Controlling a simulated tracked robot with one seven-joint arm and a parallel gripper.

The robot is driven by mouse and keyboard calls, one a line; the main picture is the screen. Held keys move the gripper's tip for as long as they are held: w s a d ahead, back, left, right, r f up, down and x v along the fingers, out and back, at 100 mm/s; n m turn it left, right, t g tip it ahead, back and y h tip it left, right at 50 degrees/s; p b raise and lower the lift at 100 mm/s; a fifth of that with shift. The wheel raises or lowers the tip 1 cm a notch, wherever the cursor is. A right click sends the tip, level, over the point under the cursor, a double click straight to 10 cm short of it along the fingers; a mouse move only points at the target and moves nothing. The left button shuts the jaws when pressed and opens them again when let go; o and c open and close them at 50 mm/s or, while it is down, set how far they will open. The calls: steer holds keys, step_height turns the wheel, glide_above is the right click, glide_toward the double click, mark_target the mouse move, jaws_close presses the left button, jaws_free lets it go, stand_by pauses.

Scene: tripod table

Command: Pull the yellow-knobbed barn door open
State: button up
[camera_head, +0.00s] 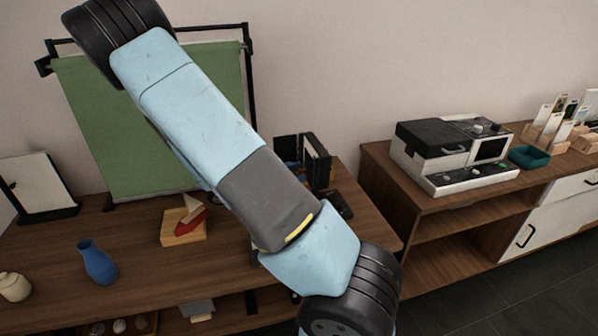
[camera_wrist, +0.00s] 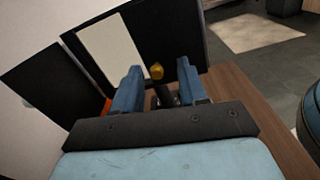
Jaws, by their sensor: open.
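The black light with barn doors (camera_head: 318,160) stands on the table behind my arm in the head view, partly hidden by the arm. In the wrist view, dark flat panels (camera_wrist: 168,35) spread out in front of my gripper, with a pale face (camera_wrist: 112,50) between them. A yellow knob (camera_wrist: 156,71) shows between the two blue fingers of my gripper (camera_wrist: 159,68). The fingers are open, one on each side of the knob, with visible gaps. I cannot tell how deep the knob sits between them. My gripper is hidden in the head view.
The wooden table (camera_head: 135,235) also bears a green backdrop (camera_head: 130,130) on a black stand, a toy boat on a block (camera_head: 184,224), a blue vase (camera_head: 97,262) and a white jar (camera_head: 14,287). A cabinet with a machine (camera_head: 450,155) stands to the right.

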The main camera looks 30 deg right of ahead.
steer(key=shift+c, duration=0.2)
jaws_close()
stand_by(0.3)
